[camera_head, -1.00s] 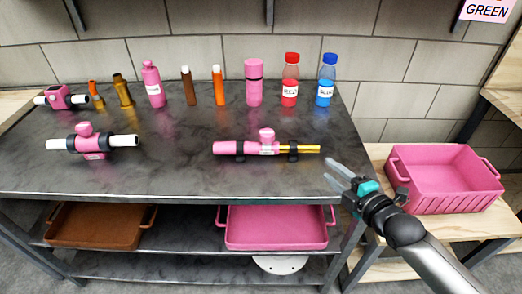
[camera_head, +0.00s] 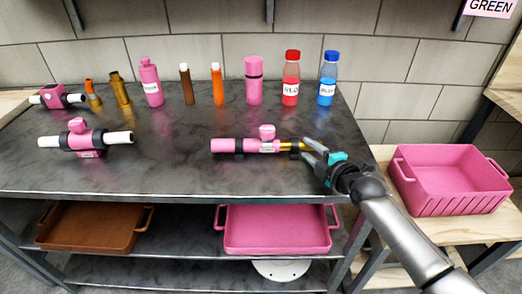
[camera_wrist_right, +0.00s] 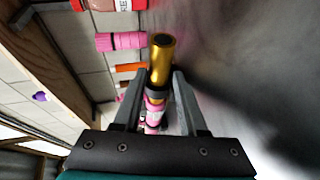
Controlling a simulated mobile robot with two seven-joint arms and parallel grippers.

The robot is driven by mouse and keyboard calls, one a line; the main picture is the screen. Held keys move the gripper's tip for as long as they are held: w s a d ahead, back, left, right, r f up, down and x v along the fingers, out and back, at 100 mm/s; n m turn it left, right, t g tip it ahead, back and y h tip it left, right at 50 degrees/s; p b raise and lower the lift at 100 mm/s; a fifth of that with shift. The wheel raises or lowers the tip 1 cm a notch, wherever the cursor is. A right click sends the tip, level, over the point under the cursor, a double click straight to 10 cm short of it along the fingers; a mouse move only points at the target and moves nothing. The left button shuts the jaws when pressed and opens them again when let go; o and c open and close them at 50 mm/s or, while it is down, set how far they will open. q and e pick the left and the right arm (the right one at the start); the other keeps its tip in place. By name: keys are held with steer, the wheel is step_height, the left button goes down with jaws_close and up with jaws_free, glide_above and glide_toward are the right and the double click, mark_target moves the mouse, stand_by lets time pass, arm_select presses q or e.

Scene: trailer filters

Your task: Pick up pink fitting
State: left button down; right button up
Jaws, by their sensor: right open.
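A pink fitting (camera_head: 266,133) sits at the middle of a horizontal assembly on the dark table. A pink tube (camera_head: 224,145) runs to its left and a gold tube (camera_head: 286,144) to its right, with black holders below. My right gripper (camera_head: 305,150) is open at the right end of the assembly, by the gold tube. In the right wrist view the gold tube (camera_wrist_right: 162,55) shows between the open fingers (camera_wrist_right: 158,88), with pink parts further along. Whether the fingers touch the tube I cannot tell. The fingers partly hide its end. My left gripper is not in view.
Pink fittings with white tubes (camera_head: 86,140) lie at the left. Several bottles and cylinders, including a red one (camera_head: 291,84) and a blue one (camera_head: 327,84), line the back. A pink crate (camera_head: 452,180) stands right. Trays (camera_head: 276,240) are on the lower shelf.

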steer(key=shift+w+a, duration=0.25)
steer(key=shift+w, duration=0.15)
steer(key=shift+c, duration=0.2)
jaws_close()
